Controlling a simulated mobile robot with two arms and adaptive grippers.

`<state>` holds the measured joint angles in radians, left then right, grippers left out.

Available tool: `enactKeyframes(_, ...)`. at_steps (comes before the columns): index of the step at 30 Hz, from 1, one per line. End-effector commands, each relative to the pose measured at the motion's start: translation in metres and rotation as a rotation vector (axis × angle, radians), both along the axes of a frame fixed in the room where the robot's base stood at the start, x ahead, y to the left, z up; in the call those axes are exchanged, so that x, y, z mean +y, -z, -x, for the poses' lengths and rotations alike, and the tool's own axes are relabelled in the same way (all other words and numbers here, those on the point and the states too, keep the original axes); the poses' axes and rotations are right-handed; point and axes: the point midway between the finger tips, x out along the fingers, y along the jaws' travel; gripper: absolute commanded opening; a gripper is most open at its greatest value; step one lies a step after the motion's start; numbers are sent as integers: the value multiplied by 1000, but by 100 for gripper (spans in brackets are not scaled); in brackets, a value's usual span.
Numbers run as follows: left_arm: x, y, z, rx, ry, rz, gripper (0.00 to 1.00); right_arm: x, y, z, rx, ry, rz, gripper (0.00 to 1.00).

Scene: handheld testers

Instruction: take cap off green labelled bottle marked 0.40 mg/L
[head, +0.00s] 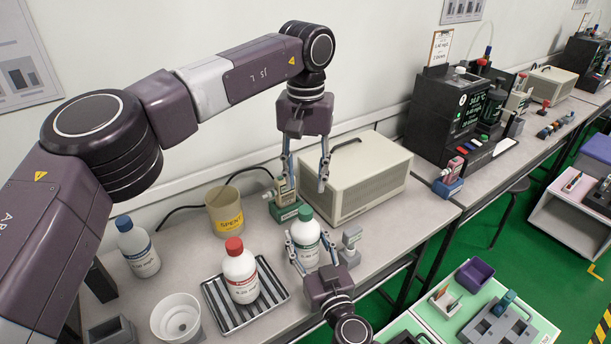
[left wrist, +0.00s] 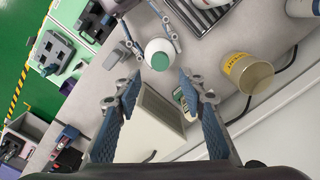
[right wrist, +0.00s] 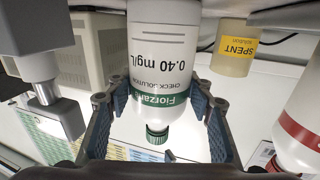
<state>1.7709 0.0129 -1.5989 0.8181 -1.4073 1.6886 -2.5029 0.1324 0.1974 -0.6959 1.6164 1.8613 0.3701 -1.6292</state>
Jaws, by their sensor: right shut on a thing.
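The green-labelled bottle (head: 305,236) stands upright on the bench, white with a green cap (head: 305,213) on it. In the right wrist view the bottle (right wrist: 161,45) shows "0.40 mg/L", and its cap (right wrist: 157,136) is at the lower end of the picture. My right gripper (head: 309,244) is shut on the bottle's body, one finger on each side. My left gripper (head: 304,176) is open and empty, pointing down above the bottle. In the left wrist view the green cap (left wrist: 160,61) shows ahead between the open fingers, apart from them.
A red-capped bottle (head: 240,272) stands on a ribbed tray (head: 276,290). A blue-capped bottle (head: 138,248), a yellow-labelled SPENT cup (head: 224,211) and a white funnel-like cup (head: 176,317) are to the left. A handheld tester (head: 284,198) and a beige case (head: 357,178) stand close behind the bottle.

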Motion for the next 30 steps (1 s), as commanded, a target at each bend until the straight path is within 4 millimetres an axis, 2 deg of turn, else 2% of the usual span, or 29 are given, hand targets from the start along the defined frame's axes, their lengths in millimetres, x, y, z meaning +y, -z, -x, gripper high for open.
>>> enactKeyframes(5, 0, 13, 0, 3, 27, -2, 37, 0, 0, 0, -1, 0, 0, 0)
enactKeyframes(12, 1, 50, 1, 3, 24, -1, 37, 0, -1, 0, -1, 0, 0, 0)
enactKeyframes(18, 0, 73, 0, 1, 23, 0, 37, 0, -1, 0, -1, 0, 0, 0)
enactKeyframes(30, 0, 80, 0, 0, 23, 0, 36, 0, 0, 0, -1, 0, 0, 0)
